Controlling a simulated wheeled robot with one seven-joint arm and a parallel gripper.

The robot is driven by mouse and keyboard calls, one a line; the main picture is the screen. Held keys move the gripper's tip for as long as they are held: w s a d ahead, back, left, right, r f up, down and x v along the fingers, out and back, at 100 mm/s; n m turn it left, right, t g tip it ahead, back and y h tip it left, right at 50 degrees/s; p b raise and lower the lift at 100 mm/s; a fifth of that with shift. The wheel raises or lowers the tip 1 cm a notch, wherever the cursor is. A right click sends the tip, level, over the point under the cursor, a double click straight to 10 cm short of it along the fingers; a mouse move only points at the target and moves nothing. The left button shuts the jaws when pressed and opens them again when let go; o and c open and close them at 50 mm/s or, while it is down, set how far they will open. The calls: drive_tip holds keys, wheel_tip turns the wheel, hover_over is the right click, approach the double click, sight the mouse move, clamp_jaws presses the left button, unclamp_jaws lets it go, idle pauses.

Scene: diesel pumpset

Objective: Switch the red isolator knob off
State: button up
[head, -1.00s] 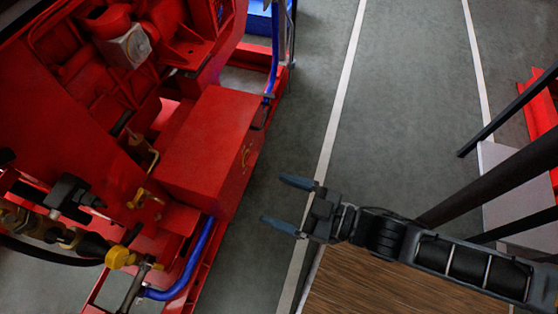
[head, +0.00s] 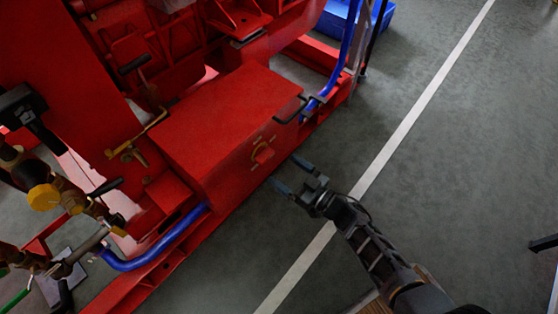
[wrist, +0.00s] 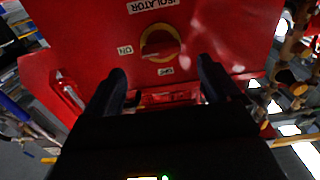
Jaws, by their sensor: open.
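The red isolator knob (head: 263,155) sits on a yellow round plate on the side of a red box (head: 228,115). In the wrist view the knob (wrist: 160,44) shows upright to the lens, its bar lying across, roughly level with the ON label (wrist: 125,50) at left. The OFF label (wrist: 166,71) is below it and the ISOLATOR label (wrist: 152,5) is upside down above. My gripper (head: 292,176) is open and empty, just right of the box face and apart from the knob. Its fingers (wrist: 161,70) show either side below the knob in the wrist view.
A dark handle (head: 300,109) sticks out near the box's right corner, and a blue hose (head: 155,255) runs below the box at left. Red engine parts (head: 140,60) stand behind.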

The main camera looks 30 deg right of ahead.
sight(265, 156)
drive_tip(key=b+x, duration=0.2)
drive_tip(key=x, duration=0.5)
drive_tip(key=c, duration=1.1)
